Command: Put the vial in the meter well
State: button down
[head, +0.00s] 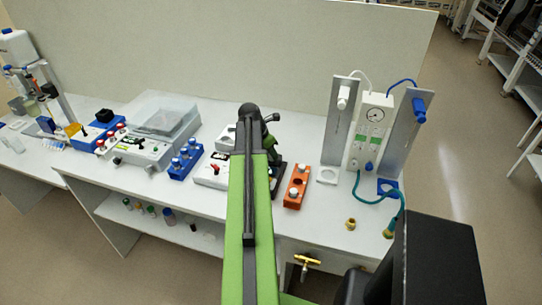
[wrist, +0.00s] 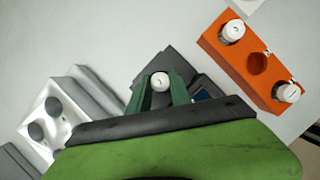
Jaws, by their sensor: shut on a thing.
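In the wrist view my gripper (wrist: 159,90) has its two green fingers closed around a vial, whose white round cap (wrist: 161,80) shows between them. Below the cap the vial is hidden by the gripper. A dark grey device with a bluish screen (wrist: 204,93), perhaps the meter, lies behind and under the fingers. Its well is not visible, and I cannot tell the height of the vial above it. In the head view my green arm covers the gripper and the vial; a dark edge (head: 279,180) shows right of the arm.
An orange rack (wrist: 252,63) with two white-capped vials and an empty hole stands to the right; it also shows in the head view (head: 296,186). A blue rack (head: 185,160) stands further left.

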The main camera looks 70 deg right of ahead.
jog(key=shift+f, duration=0.15)
jog(key=c, duration=1.2)
grip_release()
jog(key=p+v, duration=1.1)
jog(key=v, duration=0.1)
jog(key=shift+w+r, duration=0.1)
jog(key=shift+r, duration=0.15)
